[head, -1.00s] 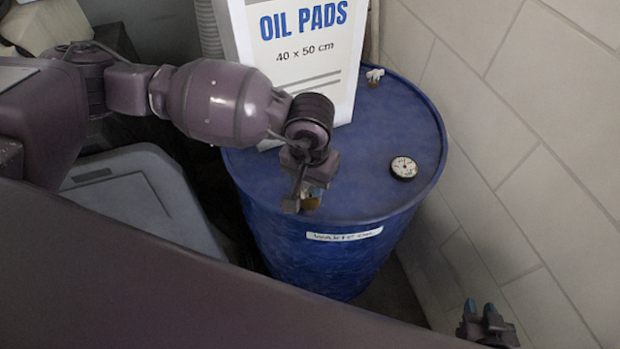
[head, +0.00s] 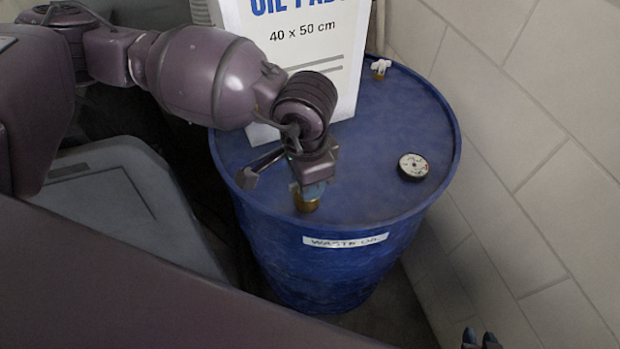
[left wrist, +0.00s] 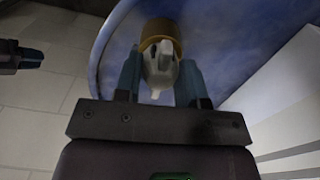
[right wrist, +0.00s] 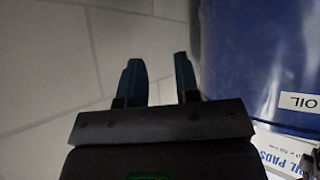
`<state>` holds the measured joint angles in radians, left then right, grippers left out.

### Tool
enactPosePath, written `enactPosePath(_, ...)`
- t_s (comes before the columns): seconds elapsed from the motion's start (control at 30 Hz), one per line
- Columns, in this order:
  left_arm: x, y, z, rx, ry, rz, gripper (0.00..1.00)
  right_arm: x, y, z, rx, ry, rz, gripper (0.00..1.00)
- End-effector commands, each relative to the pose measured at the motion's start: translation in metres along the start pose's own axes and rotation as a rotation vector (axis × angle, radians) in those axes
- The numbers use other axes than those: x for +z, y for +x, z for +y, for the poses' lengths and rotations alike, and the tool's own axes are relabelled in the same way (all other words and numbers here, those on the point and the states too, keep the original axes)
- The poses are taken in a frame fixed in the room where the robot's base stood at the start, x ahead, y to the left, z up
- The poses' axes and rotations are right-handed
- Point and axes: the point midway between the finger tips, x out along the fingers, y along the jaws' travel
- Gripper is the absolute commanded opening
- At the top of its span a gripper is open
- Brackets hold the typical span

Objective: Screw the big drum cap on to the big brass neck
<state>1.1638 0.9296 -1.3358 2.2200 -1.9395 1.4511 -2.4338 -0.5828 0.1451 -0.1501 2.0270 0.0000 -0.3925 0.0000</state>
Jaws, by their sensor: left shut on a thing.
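A white winged cap (left wrist: 161,65) is between the two blue fingers of my left gripper (left wrist: 160,85), which is shut on it. The big brass neck (left wrist: 160,32) shows just beyond the cap, lined up with it; I cannot tell how far the cap is on. In the head view the brass neck (head: 306,204) stands near the front edge of the blue drum top, directly below my left gripper (head: 314,186), and the cap is hidden there. My right gripper (head: 480,341) is low at the right, off the drum, with its fingers apart and empty (right wrist: 160,82).
The blue drum (head: 340,262) carries a round white-faced gauge (head: 413,166), a white cap on a smaller brass neck (head: 380,69) at the back, and an oil pads box (head: 300,50). A tiled wall (head: 530,130) is close at the right. A grey bin (head: 110,200) stands left.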

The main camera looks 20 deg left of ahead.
Motion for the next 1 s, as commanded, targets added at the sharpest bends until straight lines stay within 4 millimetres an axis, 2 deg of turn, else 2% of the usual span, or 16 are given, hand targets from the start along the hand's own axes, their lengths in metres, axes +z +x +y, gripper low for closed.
enactPosePath(0.03,0.000,0.008,0.000,0.006,0.056,-0.005,0.12,0.005,0.006,-0.002,-0.004,-0.003,-0.001,0.30)
enactPosePath(0.3,0.000,0.006,0.000,0.006,0.349,-0.004,0.12,0.017,0.019,-0.005,-0.015,-0.014,-0.019,0.30)
enactPosePath(0.43,0.000,0.003,0.000,0.003,0.418,-0.002,0.12,0.015,0.019,-0.006,-0.017,-0.017,-0.015,0.30)
enactPosePath(0.67,0.000,-0.001,0.000,-0.001,0.428,0.001,0.12,0.011,0.019,-0.006,-0.017,-0.017,-0.008,0.30)
enactPosePath(0.7,0.000,-0.001,0.000,-0.001,0.427,0.001,0.38,0.011,0.019,-0.006,-0.017,-0.016,-0.007,0.30)
enactPosePath(0.9,0.000,-0.001,0.000,0.000,0.426,0.001,0.67,0.011,0.019,-0.007,-0.016,-0.012,-0.009,0.30)
enactPosePath(1.0,0.000,-0.001,0.000,0.000,0.426,0.001,0.67,0.012,0.020,-0.007,-0.016,-0.008,-0.009,0.30)
